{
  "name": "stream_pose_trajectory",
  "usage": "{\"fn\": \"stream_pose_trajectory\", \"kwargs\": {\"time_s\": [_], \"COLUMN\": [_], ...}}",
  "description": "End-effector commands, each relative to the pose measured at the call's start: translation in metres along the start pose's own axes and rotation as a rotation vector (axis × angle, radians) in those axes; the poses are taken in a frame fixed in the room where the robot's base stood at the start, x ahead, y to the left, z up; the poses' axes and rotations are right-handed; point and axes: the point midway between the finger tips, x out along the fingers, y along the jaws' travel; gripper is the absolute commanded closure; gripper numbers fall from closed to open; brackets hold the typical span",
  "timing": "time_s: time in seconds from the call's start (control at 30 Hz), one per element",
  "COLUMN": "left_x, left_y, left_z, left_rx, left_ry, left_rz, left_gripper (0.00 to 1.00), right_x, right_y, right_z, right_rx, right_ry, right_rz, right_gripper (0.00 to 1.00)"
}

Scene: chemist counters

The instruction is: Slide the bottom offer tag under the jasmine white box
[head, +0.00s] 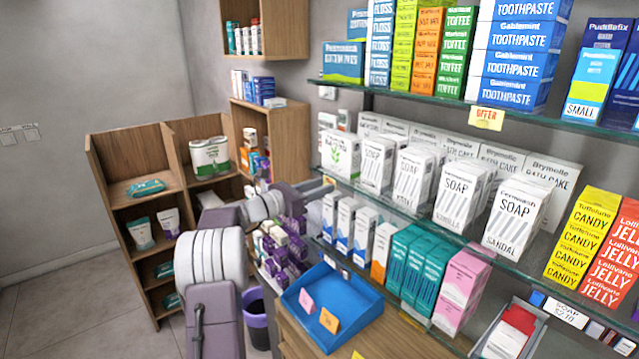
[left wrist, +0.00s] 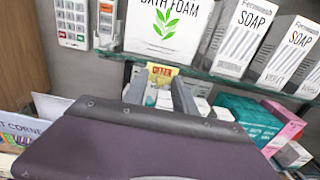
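A yellow offer tag (left wrist: 160,72) is at the glass shelf edge below the white bath foam box (left wrist: 166,25); the head view shows it small (head: 328,180). My left gripper (left wrist: 160,95) is at this tag, its grey fingers apart with the tag between or just beyond them; contact is unclear. The head view shows the gripper (head: 316,190) at the shelf's left end. A second offer tag (head: 486,118) hangs on the upper shelf edge. White soap boxes (head: 418,175) line the middle shelf; I cannot read "jasmine" on any. My right gripper is out of view.
A blue tray (head: 352,298) below holds a pink card (head: 306,301) and an orange card (head: 330,320). Teal boxes (head: 412,262) and pink boxes (head: 460,285) stand under the middle shelf. A card terminal (left wrist: 72,22) is on the wall left of the gripper.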

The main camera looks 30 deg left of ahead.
Motion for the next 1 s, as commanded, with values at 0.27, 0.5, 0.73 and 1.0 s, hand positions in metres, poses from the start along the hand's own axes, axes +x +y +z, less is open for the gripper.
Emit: {"fn": "stream_pose_trajectory", "kwargs": {"time_s": [0.27,0.5,0.73,1.0], "left_x": [0.0008,0.0006,0.0006,0.0006], "left_y": [0.0001,0.0002,0.0001,0.0001], "left_z": [-0.0007,-0.0007,-0.0006,-0.0005], "left_rx": [0.000,0.000,0.000,0.000], "left_ry": [0.000,0.000,0.001,0.000], "left_rz": [0.000,0.001,0.001,0.000], "left_gripper": [0.81,1.00,1.00,1.00], "right_x": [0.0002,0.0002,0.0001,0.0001], "right_y": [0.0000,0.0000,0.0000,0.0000], "right_z": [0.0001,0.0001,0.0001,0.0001], "right_rx": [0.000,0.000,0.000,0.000], "right_ry": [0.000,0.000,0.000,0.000], "right_rz": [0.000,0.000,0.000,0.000], "right_gripper": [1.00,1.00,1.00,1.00]}}
